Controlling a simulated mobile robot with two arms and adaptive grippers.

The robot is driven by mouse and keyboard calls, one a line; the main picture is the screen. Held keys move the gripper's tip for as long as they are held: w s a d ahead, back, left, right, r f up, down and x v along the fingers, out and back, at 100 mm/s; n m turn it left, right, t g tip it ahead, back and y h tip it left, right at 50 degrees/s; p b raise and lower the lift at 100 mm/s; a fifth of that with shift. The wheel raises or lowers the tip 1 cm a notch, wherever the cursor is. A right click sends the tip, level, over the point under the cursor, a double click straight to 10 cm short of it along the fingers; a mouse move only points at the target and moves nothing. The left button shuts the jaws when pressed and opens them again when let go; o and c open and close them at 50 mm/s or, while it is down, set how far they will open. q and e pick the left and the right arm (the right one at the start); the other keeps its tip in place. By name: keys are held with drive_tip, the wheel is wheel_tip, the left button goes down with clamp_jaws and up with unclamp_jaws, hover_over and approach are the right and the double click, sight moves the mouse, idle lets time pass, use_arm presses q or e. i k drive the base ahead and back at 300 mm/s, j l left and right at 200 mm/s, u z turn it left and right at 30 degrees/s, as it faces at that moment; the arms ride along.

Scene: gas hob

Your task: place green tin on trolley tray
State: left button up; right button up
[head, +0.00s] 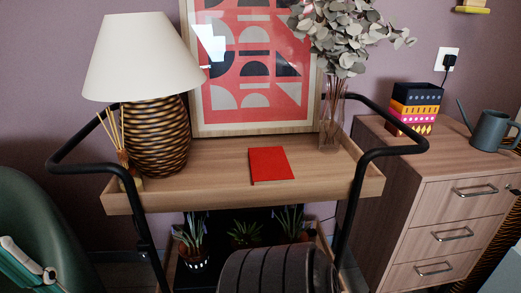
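The trolley's wooden tray (220,155) is in the middle of the head view, with a raised rim and black tube handles at both ends. A red book (270,164) lies flat near the middle of the tray. A lamp (158,135) with a white shade stands at its left, and reed sticks (113,130) stand in front of the lamp. A glass vase (331,120) with grey-green leaves stands at the right. I cannot make out a green tin. Neither of my grippers is in view.
A framed red print (255,65) stands at the tray's back. Bare tray shows on both sides of the book. Potted plants (245,233) are on the lower shelf. At right, a drawer cabinet (430,200) holds patterned boxes (414,108) and a grey watering can (490,130).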

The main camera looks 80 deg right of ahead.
sight(234, 173)
drive_tip(key=j+z, duration=0.1)
drive_tip(key=z, duration=0.3)
drive_tip(key=k+j+z, duration=0.1)
drive_tip(key=z, duration=0.3)
drive_tip(key=k+z, duration=0.15)
drive_tip(key=z, duration=0.3)
